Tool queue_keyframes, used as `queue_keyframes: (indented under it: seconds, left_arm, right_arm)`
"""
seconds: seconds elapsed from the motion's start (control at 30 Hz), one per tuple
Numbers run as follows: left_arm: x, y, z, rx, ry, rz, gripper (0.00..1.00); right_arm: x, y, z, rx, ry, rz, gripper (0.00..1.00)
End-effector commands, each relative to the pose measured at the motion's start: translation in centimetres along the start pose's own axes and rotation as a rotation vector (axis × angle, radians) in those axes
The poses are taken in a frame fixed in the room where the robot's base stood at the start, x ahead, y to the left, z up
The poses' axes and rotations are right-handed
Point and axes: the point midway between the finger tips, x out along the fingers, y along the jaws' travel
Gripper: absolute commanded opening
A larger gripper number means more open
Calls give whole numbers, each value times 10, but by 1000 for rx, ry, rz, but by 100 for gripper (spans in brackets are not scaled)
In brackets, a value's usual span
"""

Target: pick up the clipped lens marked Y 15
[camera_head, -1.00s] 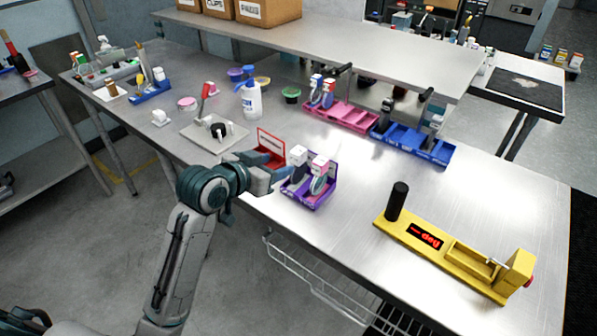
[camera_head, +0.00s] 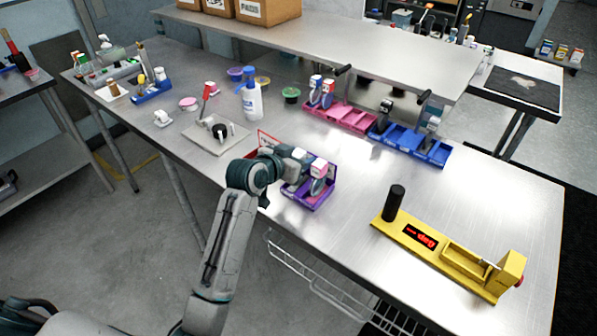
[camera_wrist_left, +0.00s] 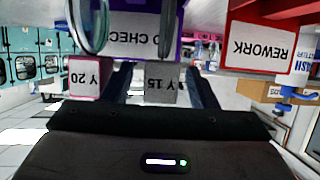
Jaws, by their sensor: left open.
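The lens clip marked Y 15 (camera_wrist_left: 161,84) is grey and shows upside down in the left wrist view. My left gripper (camera_wrist_left: 163,92) is open, with one finger on each side of this clip; I cannot tell whether they touch it. In the head view my left gripper (camera_head: 297,158) is at the purple tray (camera_head: 312,202) and partly covers the grey clip. A pink clip marked Y 20 (camera_wrist_left: 86,80) is beside it, outside the fingers. Its lens (camera_wrist_left: 93,25) shows by the tray. My right gripper is out of view.
A red-framed REWORK sign (camera_wrist_left: 262,46) stands close beside the tray. A yellow device (camera_head: 450,255) with a black post is to the right. Pink (camera_head: 345,117) and blue (camera_head: 412,146) trays stand behind. The table between the purple tray and yellow device is clear.

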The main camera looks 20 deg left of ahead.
Motion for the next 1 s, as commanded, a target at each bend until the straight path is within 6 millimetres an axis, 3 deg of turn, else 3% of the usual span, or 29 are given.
queue_keyframes:
  seconds: [0.13, 0.4, 0.77, 1.0]
  left_arm:
    - [0, 0, 0, 0, 0, 0, 49]
    - [0, 0, 0, 0, -1, 0, 0]
    - [-2, 0, -3, 0, 0, 0, 0]
    - [-10, 0, -27, 1, 6, 1, 0]
  right_arm:
    - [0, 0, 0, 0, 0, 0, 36]
    - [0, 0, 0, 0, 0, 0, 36]
    - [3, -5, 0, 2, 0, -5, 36]
    - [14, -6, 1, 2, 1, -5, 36]
